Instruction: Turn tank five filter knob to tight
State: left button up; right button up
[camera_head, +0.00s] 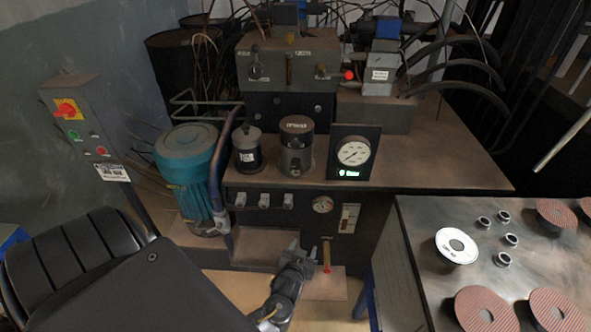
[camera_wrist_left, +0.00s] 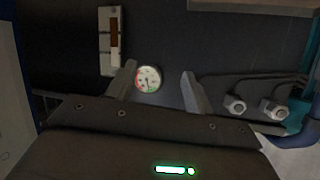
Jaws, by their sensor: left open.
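Two dark canisters stand on the power unit's top: a smaller one with a pale label (camera_head: 248,157) and a taller one with a dark lettered cap (camera_head: 296,142). I cannot tell which part is the tank five filter knob, and no tight mark is readable. My left gripper (camera_head: 293,251) is low in front of the unit's front panel. In the left wrist view, the left gripper (camera_wrist_left: 158,76) is open, its fingers apart with nothing between them. A small round gauge (camera_wrist_left: 148,79) shows beyond the fingers; it also shows in the head view (camera_head: 322,204). My right gripper is out of view.
A large gauge (camera_head: 354,151) stands right of the canisters. A teal motor (camera_head: 187,165) stands left. A workbench (camera_head: 420,290) with flap discs is at right.

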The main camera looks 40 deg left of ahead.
pick_arm(q)
notch_tip(320, 180, up, 9)
jog(key=w+a+n+t+y, duration=0.1)
jog(key=w+a+n+y, duration=0.1)
jog(key=n+t+y, duration=0.1)
jog(key=n+y, duration=0.2)
jog(key=n, duration=0.1)
send_near(296, 167)
jog(key=x, duration=0.7)
jog(key=shift+w+a+r+p, duration=0.1)
jog(key=shift+a+r+p, duration=0.1)
jog(key=shift+p, duration=0.2)
jog(key=shift+w+a+f, duration=0.1)
jog(key=shift+w+a, duration=0.3)
jog(key=shift+w, duration=0.1)
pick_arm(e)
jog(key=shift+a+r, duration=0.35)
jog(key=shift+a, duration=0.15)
pick_arm(q)
jog(key=shift+c, duration=0.4)
